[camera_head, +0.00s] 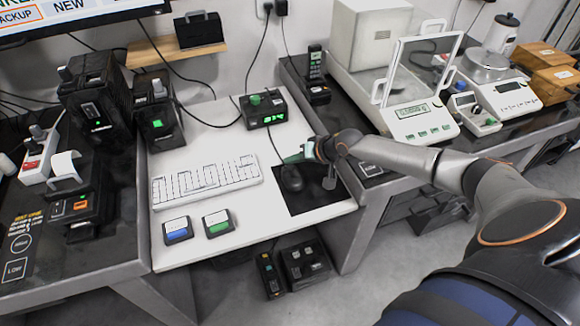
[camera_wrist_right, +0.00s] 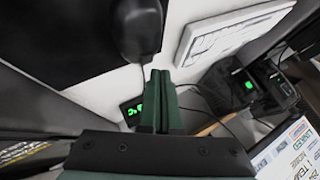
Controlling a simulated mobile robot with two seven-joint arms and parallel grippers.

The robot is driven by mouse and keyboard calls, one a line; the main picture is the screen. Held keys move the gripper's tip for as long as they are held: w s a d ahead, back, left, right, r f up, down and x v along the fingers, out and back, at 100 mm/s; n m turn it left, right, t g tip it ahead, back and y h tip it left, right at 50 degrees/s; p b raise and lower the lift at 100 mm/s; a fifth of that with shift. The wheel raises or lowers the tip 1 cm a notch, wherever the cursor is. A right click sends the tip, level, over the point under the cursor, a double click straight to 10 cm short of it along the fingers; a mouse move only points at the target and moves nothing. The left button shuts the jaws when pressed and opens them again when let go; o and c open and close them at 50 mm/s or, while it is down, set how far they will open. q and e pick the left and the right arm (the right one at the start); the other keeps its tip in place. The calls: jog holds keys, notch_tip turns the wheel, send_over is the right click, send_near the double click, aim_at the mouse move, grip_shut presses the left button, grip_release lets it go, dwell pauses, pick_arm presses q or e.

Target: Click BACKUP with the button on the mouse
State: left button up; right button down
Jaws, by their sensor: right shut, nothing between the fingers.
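The black mouse (camera_head: 290,179) lies on a black mouse pad (camera_head: 318,200) at the right end of the white desk. My right gripper (camera_head: 294,158) reaches in from the right, its green fingers shut and empty, at the far end of the mouse. In the right wrist view the closed fingers (camera_wrist_right: 159,76) are close to the mouse (camera_wrist_right: 138,28); I cannot tell whether they touch it. The monitor (camera_head: 85,14) at the top left shows part of the BACKUP label (camera_head: 16,16) and NEW; no pointer is visible. My left gripper is not in view.
A white keyboard (camera_head: 206,181) lies left of the mouse. A black box with a green button (camera_head: 263,108) stands behind it. Scales (camera_head: 408,112) stand on the right table. Two small boxes, blue (camera_head: 177,230) and green (camera_head: 218,223), sit at the desk's front.

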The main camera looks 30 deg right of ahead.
jog(key=shift+f, duration=0.1)
dwell(0.4)
jog(key=shift+f, duration=0.3)
jog(key=shift+f+b, duration=0.45)
jog(key=shift+b, duration=0.1)
dwell(0.6)
jog(key=shift+r, duration=0.15)
jog(key=shift+r+p, duration=0.7)
jog(key=shift+p, duration=0.15)
notch_tip(320, 180, up, 5)
jog(key=p, duration=0.5)
dwell(0.4)
